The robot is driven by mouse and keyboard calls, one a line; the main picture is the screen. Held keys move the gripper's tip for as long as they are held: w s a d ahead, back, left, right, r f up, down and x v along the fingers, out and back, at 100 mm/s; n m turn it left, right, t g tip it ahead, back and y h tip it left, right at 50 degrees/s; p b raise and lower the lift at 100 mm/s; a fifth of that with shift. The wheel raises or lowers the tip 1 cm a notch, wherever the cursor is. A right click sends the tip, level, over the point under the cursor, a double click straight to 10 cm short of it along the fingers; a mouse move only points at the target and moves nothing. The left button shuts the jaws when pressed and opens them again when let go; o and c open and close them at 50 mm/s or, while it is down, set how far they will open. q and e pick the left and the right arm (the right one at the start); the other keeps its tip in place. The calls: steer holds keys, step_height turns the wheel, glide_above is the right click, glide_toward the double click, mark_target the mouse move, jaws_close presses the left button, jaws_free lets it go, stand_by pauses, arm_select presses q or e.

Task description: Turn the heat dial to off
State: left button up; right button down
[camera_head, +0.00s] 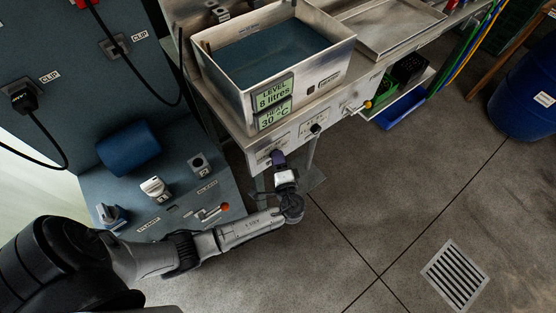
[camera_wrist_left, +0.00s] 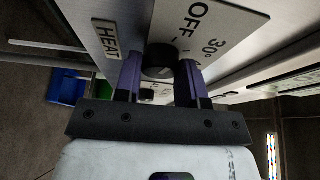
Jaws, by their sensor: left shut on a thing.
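The heat dial (camera_wrist_left: 158,60) is a black round knob on a pale plate marked OFF and 30°, beside a HEAT label (camera_wrist_left: 107,38). In the left wrist view my left gripper (camera_wrist_left: 160,72) has a purple finger on each side of the dial and is shut on it. Which mark the dial points at cannot be told. In the head view the left gripper (camera_head: 278,160) is at the front of the metal bath (camera_head: 222,88), and hides the dial. A green display (camera_head: 273,101) reads level 8 litres and heat 30 °C. My right gripper is out of view.
Another black knob (camera_head: 315,128) sits further right on the bath's front. A blue-grey panel (camera_head: 205,215) with switches and a red-tipped lever stands at left. A blue tray (camera_head: 402,108) and blue drum (camera_head: 527,100) are at right. The floor is clear around a drain grate (camera_head: 455,276).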

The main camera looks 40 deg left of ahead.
arm_select(q)
steer(key=o, duration=0.9)
steer(key=shift+o, duration=0.2)
steer(key=shift+d, duration=0.1)
steer(key=p+v, duration=0.1)
steer(key=v, duration=1.2)
steer(key=shift+s+d, duration=0.2)
steer(key=shift+d, duration=0.1)
steer(key=shift+f, duration=0.1)
